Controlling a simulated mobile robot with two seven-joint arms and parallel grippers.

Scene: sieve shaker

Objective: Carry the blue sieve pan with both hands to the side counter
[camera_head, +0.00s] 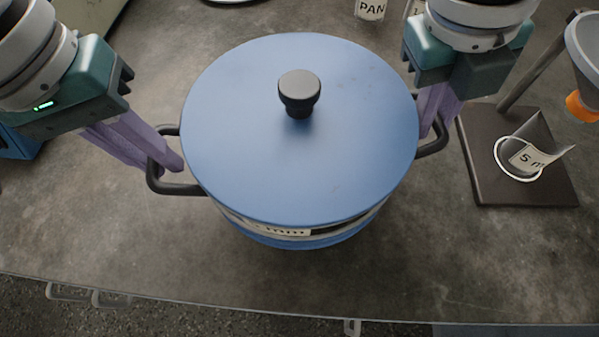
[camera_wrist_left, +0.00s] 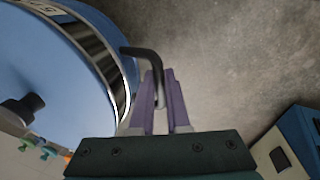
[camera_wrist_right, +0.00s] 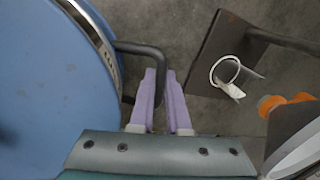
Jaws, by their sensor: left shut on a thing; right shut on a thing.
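The blue sieve pan (camera_head: 250,150) has a flat blue lid with a black knob (camera_head: 300,92), a metal band with a label partly reading "mm", and a black loop handle on each side. It is in the middle of the head view, over the grey counter. My left gripper (camera_head: 172,163) is shut on the left handle (camera_head: 178,188); the left wrist view shows its purple fingers (camera_wrist_left: 162,88) around the black bar. My right gripper (camera_head: 432,125) is shut on the right handle (camera_head: 432,148), also seen in the right wrist view (camera_wrist_right: 158,85). The pan looks about level.
The grey counter (camera_head: 100,235) has free room in front of the pan. A dark stand base (camera_head: 520,195) with a ring and curled label stands close at the right, by a funnel with an orange tip (camera_head: 580,106). A "PAN" label (camera_head: 370,10) is behind.

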